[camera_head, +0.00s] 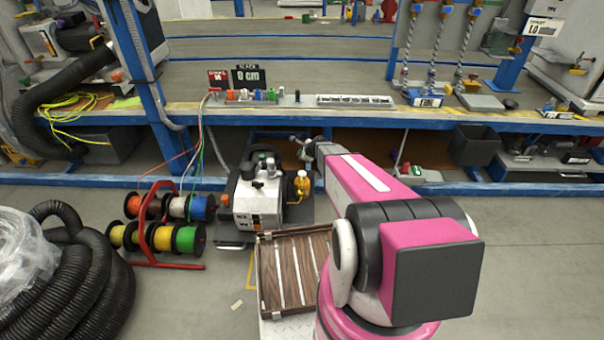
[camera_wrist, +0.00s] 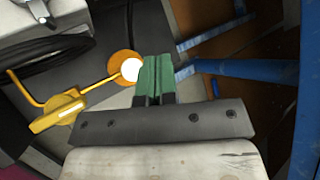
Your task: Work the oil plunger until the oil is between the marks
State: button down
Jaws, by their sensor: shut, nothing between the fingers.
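A white and grey machine (camera_head: 258,198) sits on the floor under the workbench, with a small yellow fitting (camera_head: 301,184) on its right side. My gripper (camera_head: 303,147) is above and just behind that fitting; its fingertips are too small to make out in the head view. In the wrist view my gripper (camera_wrist: 155,76) has its green fingers together and empty. A round orange piece with a white centre (camera_wrist: 130,69) lies just left of the fingertips; I cannot tell if they touch. A yellow part with a thin rod (camera_wrist: 60,112) is further left. I cannot make out the oil level or its marks.
The workbench (camera_head: 455,121) runs above and behind the machine. Cable spools on a red stand (camera_head: 160,236) are left of it. A brown slatted tray (camera_head: 262,275) is in front. A black hose (camera_head: 85,275) lies far left. Blue bars (camera_wrist: 230,68) are right of my fingers.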

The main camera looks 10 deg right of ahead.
aim_at(302, 173)
jog(key=shift+f, duration=0.15)
jog(key=shift+f, duration=4.25)
jog(key=shift+f, duration=0.4)
jog(key=shift+f, duration=0.95)
jog(key=shift+r, duration=1.35)
jog(key=shift+r, duration=2.5)
